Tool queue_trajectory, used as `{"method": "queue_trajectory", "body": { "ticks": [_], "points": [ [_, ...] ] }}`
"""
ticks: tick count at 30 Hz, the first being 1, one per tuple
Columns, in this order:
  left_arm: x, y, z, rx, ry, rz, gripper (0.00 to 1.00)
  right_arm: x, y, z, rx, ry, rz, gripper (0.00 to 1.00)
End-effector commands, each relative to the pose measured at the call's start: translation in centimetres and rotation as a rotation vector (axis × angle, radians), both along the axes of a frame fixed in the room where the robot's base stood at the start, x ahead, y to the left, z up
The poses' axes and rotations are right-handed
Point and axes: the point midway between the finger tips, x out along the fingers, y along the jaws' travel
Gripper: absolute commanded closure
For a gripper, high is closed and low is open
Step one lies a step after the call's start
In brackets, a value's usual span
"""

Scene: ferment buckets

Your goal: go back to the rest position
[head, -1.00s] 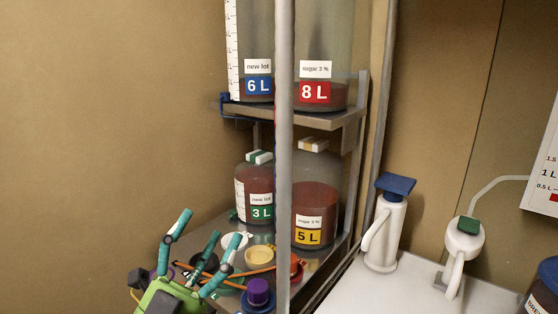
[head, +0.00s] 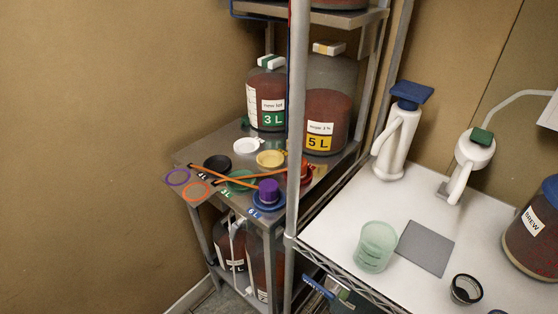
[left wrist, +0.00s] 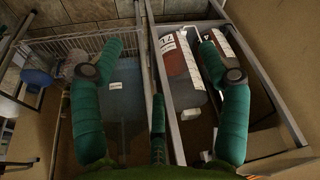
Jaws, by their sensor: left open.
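My left gripper (left wrist: 160,58) shows in the left wrist view with its teal fingers spread wide apart and nothing between them. Below it are a wire basket or rack (left wrist: 70,45) on the left and a frame holding dark red jugs (left wrist: 178,62) on the right. It is out of the head view now. My right gripper is in neither view.
A steel shelf (head: 218,146) carries the 3 L jug (head: 268,95), the 5 L jug (head: 325,115), coloured lids and orange strips. A post (head: 297,190) stands before it. The white table (head: 335,215) holds two white pump-like vessels, a pale green cup (head: 377,246) and a BREW bucket (head: 535,230).

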Motion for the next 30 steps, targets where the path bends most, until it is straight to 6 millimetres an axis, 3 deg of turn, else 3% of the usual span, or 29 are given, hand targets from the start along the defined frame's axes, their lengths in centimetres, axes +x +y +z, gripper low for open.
{"method": "queue_trajectory", "body": {
  "ticks": [8, 14, 21, 25, 30],
  "points": [
    [0.3, -0.2, -9.4, 0.005, 0.045, -0.006, 0.25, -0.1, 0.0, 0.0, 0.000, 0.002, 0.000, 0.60],
    [-1.9, 0.1, -18.6, 0.008, 0.088, -0.014, 0.25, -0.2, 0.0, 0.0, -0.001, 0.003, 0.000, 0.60],
    [-8.4, 1.0, -28.2, 0.016, 0.145, -0.026, 0.25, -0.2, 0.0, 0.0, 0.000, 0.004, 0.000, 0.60],
    [-12.6, 1.8, -31.6, 0.019, 0.171, -0.032, 0.25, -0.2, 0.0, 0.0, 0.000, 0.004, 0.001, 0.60],
    [-16.6, 2.6, -33.7, 0.024, 0.191, -0.039, 0.25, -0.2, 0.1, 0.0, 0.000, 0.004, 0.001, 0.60]
  ]
}}
